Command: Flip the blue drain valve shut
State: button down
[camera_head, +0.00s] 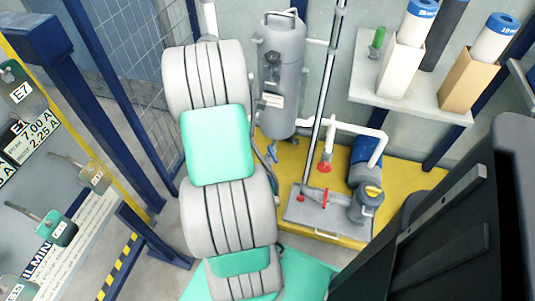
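A small blue lever (271,151), which looks like the drain valve handle, shows under the grey upright tank (282,75) at the back. It sits close to the right edge of a white and teal arm that fills the middle of the view. The lever is small and partly crowded by a dark hose, so I cannot tell whether the valve is open or shut. My gripper does not show in this view.
A yellow platform (415,188) carries a blue pump (366,158), white pipes and red valve handles (325,165). A wall shelf (410,100) holds cartridges at upper right. A tag board (50,255) and blue posts stand left. A large dark body blocks the lower right.

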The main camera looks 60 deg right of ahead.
aim_at(272, 154)
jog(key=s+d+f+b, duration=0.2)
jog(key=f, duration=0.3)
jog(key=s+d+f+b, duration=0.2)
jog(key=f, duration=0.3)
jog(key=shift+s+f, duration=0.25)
